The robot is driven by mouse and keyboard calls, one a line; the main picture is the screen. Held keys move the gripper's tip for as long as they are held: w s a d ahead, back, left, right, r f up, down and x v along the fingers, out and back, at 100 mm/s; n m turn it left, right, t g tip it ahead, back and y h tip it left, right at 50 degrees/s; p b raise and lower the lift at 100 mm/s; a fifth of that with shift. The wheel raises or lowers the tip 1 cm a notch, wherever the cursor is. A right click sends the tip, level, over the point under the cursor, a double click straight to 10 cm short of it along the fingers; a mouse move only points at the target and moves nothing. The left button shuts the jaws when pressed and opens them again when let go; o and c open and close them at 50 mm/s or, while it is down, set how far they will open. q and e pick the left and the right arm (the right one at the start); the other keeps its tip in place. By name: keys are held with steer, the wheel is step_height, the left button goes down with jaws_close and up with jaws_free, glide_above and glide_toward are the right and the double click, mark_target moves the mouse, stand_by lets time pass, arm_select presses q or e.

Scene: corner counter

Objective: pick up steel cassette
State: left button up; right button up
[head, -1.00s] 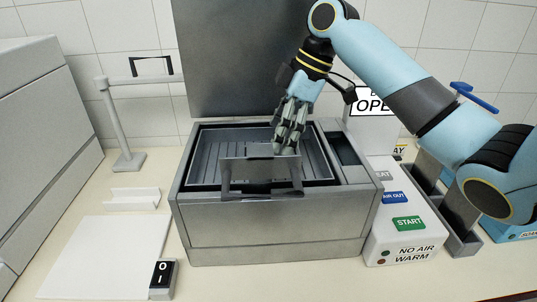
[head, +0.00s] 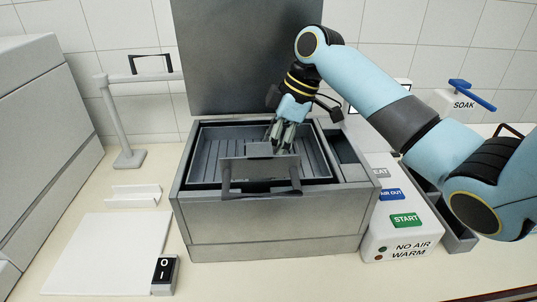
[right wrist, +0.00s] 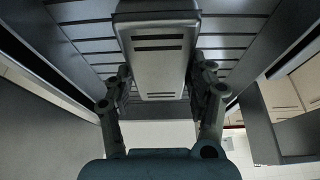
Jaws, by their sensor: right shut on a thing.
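The steel cassette (right wrist: 158,60) is a grey metal block with dark slots, seen between my right fingers in the right wrist view. In the head view only a small grey part of it (head: 258,150) shows beside the fingers, inside the slatted basket (head: 212,160) of the open steel tank (head: 270,232). My right gripper (head: 283,146) reaches down into the basket from above, and it also shows in the right wrist view (right wrist: 160,92). It is shut on the cassette. Whether the cassette touches the basket floor is hidden. My left gripper is not in view.
The tank lid (head: 245,60) stands raised behind. The basket's dark handle (head: 260,188) is at the front. A control panel with a green START button (head: 405,220) is to the right. A grey stand (head: 118,120), a white mat (head: 105,255) and a switch (head: 163,275) are to the left.

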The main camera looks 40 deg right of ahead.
steer(key=shift+c, duration=1.2)
steer(key=shift+r, duration=0.15)
